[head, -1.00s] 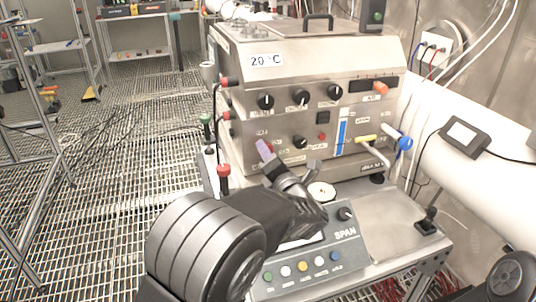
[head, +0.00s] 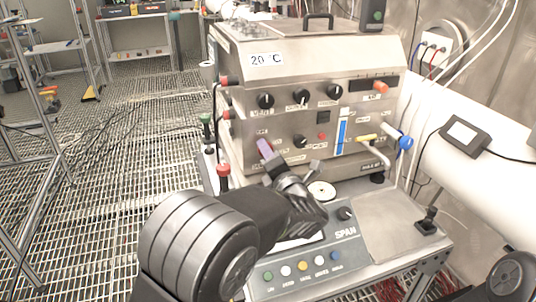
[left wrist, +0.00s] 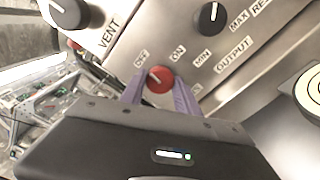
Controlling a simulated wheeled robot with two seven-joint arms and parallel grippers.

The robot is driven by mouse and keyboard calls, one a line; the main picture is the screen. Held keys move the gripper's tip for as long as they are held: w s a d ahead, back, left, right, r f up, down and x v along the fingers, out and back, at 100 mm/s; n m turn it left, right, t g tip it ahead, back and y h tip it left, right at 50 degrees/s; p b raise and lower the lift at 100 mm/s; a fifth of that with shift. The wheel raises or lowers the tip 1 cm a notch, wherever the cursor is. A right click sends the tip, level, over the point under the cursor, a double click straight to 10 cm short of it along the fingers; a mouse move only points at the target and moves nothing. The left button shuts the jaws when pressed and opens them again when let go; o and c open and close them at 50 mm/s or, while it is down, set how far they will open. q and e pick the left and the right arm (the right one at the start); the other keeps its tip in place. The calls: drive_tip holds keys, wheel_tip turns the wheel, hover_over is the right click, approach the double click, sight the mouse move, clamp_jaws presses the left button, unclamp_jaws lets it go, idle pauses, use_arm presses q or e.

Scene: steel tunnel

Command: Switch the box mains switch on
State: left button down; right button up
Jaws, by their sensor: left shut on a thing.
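The box (head: 310,72) is a steel cabinet with several knobs on its sloping front and a "20 °C" label. The mains switch (left wrist: 159,79) is a red rotary knob with OFF and ON labels above it. Its white pointer mark points up and left, towards OFF. My left gripper (left wrist: 160,92) has its purple fingers on either side of this knob and is shut on it. In the head view the left gripper (head: 266,149) is at the lower left of the box front, and the knob is hidden there. My right gripper is not in view.
Black knobs flank the switch, VENT (left wrist: 66,11) and OUTPUT (left wrist: 209,17). A SPAN panel (head: 347,254) with coloured buttons lies in front of the box. A blue-ended valve handle (head: 405,142) sticks out at right. Red-capped fittings (head: 223,170) stand at left.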

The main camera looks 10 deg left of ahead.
use_arm(q)
drive_tip(key=m+p, duration=0.4)
drive_tip(key=m, duration=1.2)
drive_tip(key=shift+m, duration=0.4)
drive_tip(key=c, duration=0.9)
unclamp_jaws()
drive_tip(key=b+v, duration=0.1)
drive_tip(key=v, duration=0.6)
drive_tip(key=shift+s+d, duration=0.25)
drive_tip(key=shift+s, duration=0.1)
